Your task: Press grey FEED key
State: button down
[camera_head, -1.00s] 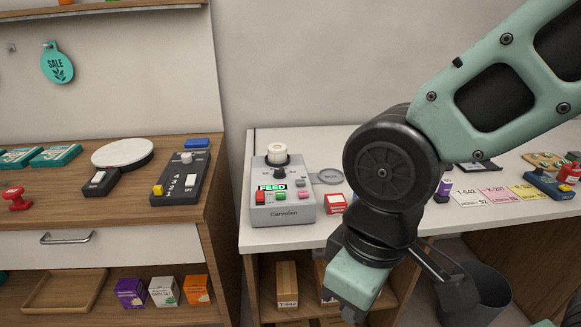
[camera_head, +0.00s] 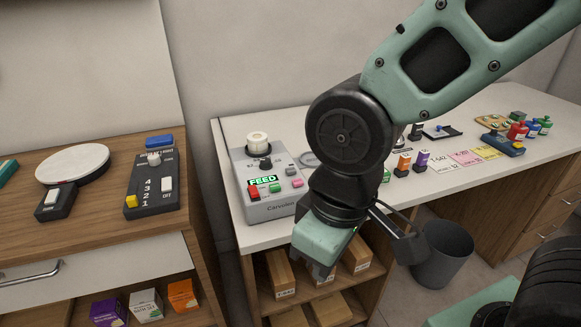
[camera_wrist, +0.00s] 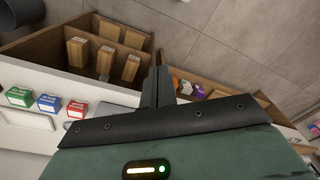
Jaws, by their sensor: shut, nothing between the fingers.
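The grey Carvolen machine (camera_head: 272,208) stands at the left end of the white counter. It has a white roll on top, a lit green FEED display (camera_head: 262,181), and red, green and pink keys on its sloped front. A small greyish key (camera_head: 291,172) sits right of the display, above a pink key (camera_head: 297,184); I cannot read any label on it.
A white counter (camera_head: 225,150) carries small boxes and cards to the right. Open shelves with brown boxes (camera_head: 281,275) lie below my gripper. A wooden counter with a dark switch panel (camera_head: 150,195) stands left. A grey bin (camera_head: 443,255) is on the floor right.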

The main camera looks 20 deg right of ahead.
jog(key=w+d+r+m+t+y+p, duration=0.1)
jog(key=w+r+m+t+p, duration=0.3)
jog(key=w, duration=0.6)
jog(key=w+d+r+m+y+p, duration=0.1)
jog(key=w+p, duration=0.5)
jog(key=w, duration=0.3)
jog(key=m+t+y+p, duration=0.3)
jog(key=m+p, duration=0.1)
jog(key=p, duration=0.3)
send_over(295, 171)
jog(key=shift+f, duration=0.1)
notch_tip(295, 171, down, 8)
jog(key=b, duration=0.7)
jog(key=shift+f+b, duration=0.25)
jog(key=shift+b, duration=0.05)
jog(key=shift+f, duration=0.1)
jog(key=shift+f, duration=0.3)
